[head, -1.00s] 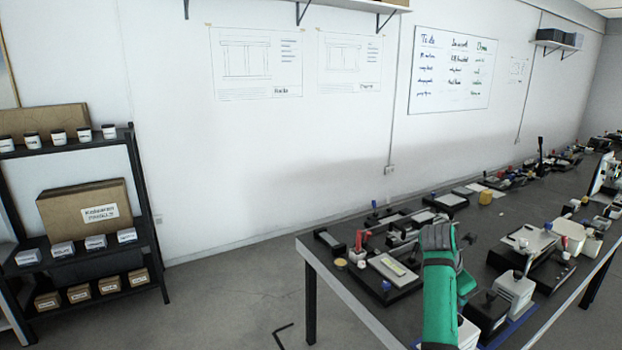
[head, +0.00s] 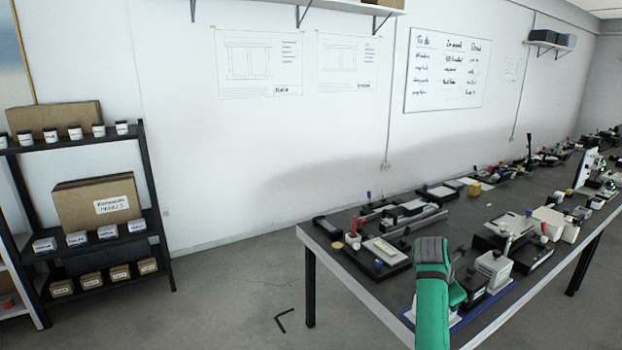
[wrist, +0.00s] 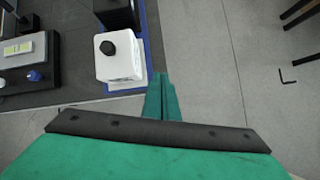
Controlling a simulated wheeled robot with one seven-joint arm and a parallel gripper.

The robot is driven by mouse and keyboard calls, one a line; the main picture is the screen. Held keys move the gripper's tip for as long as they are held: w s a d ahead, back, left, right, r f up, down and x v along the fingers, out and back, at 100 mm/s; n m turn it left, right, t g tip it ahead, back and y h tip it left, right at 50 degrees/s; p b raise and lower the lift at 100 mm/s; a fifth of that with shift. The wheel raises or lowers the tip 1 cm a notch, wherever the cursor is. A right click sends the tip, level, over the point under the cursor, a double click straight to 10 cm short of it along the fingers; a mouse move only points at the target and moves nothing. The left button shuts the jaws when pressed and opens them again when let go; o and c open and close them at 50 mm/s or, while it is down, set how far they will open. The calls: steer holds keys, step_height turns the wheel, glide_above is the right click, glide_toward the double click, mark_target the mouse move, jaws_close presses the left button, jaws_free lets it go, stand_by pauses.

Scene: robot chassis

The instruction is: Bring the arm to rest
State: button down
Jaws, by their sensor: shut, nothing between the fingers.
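My gripper (wrist: 160,82) shows in the wrist view as two narrow green fingers, closed together with nothing between them. They hang past the edge of the dark workbench, which also shows in the head view (head: 335,262). In the wrist view a white block with a black knob (wrist: 121,62) stands just left of the fingertips, with a visible gap. In the head view my green and dark grey arm stands in front of the bench's near side. The fingertips cannot be made out there.
Several fixtures, including a black one with a pale plate (head: 386,252), crowd the bench. A black shelf rack (head: 165,240) with boxes and jars stands at left. Open floor (head: 225,300) lies between rack and bench. A black L-shaped mark (head: 283,321) is on the floor.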

steer(key=s+a+f+m+t+y, duration=0.1)
steer(key=s+a+f+m+t, duration=0.1)
steer(key=a+f, duration=0.8)
steer(key=s+a+f+m+t+y, duration=0.15)
steer(key=a+f, duration=0.45)
steer(key=f, duration=0.8)
steer(key=s+a+f+m+t, duration=0.3)
steer(key=s+a+f+m, duration=0.2)
steer(key=s+a+f, duration=0.75)
steer(key=s+a+r+m+t+y, duration=0.1)
steer(key=s+a+r+m, duration=0.15)
steer(key=s, duration=0.45)
steer(key=s+a+r+m+t+y, duration=0.1)
steer(key=s+a, duration=0.3)
steer(key=s, duration=0.4)
steer(key=s+a+r+m+t, duration=0.1)
steer(key=s+a+m, duration=0.15)
steer(key=s, duration=0.45)
steer(key=s+a+r+m+t, duration=0.1)
steer(key=s+r+m, duration=0.2)
steer(key=s+r, duration=0.6)
steer(key=s+r+m+t+y, duration=0.1)
steer(key=s+r+m+t, duration=0.1)
steer(key=s+r, duration=0.6)
steer(key=shift+s+a+r+m, duration=0.35)
steer(key=shift+r+m, duration=0.2)
steer(key=shift+r, duration=0.25)
